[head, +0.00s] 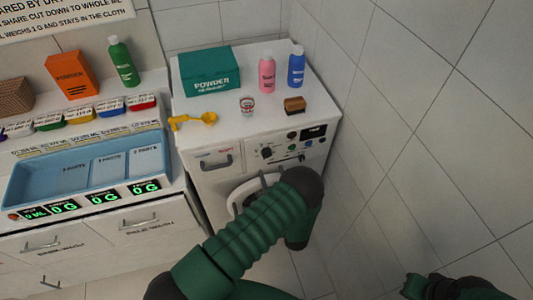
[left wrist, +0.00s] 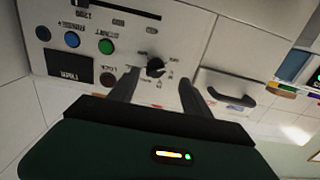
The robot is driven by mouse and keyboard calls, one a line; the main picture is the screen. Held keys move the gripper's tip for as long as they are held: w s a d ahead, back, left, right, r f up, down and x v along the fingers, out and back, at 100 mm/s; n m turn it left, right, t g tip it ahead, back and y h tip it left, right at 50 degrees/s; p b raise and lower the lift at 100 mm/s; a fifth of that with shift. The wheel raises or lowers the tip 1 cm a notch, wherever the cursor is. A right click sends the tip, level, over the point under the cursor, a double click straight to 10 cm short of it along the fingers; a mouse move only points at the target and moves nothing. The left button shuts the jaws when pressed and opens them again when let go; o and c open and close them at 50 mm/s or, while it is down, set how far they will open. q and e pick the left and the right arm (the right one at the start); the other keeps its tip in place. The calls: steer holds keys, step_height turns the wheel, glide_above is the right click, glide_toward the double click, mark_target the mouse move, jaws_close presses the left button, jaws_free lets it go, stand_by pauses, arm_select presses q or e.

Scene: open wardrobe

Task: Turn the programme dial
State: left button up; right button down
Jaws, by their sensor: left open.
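The programme dial (head: 267,153) is a small black knob on the white front panel of the washing machine, just right of its drawer. In the left wrist view the dial (left wrist: 155,67) shows upside down, with small marks around it. My left gripper (head: 272,177) is open in front of the machine, a little below the dial in the head view. In the left wrist view its two grey fingers (left wrist: 158,90) are spread, with the dial seen beyond and between their tips. The fingers appear apart from the dial.
The panel also has a dark display (left wrist: 70,67), a green button (left wrist: 106,46) and a blue button (left wrist: 72,39). The drawer handle (left wrist: 228,88) juts out beside the dial. A green powder box (head: 210,72) and bottles stand on top. A tiled wall (head: 400,130) is close on the right.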

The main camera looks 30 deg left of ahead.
mark_target(267, 156)
arm_select(q)
steer(key=x, duration=0.2)
steer(key=p+x, duration=0.1)
steer(key=x, duration=0.3)
steer(key=shift+w+r, duration=0.3)
steer(key=shift+w, duration=0.35)
steer(key=shift+a+f, duration=0.1)
steer(key=shift+a, duration=0.35)
steer(key=shift+c, duration=0.8)
steer(key=shift+a, duration=0.1)
steer(key=shift+c, duration=2.3)
steer(key=shift+d, duration=0.5)
jaws_close()
steer(key=shift+a, duration=0.1)
arm_select(e)
steer(key=shift+s+d+r, duration=0.15)
steer(key=shift+d+r, duration=0.5)
steer(key=shift+r, duration=0.35)
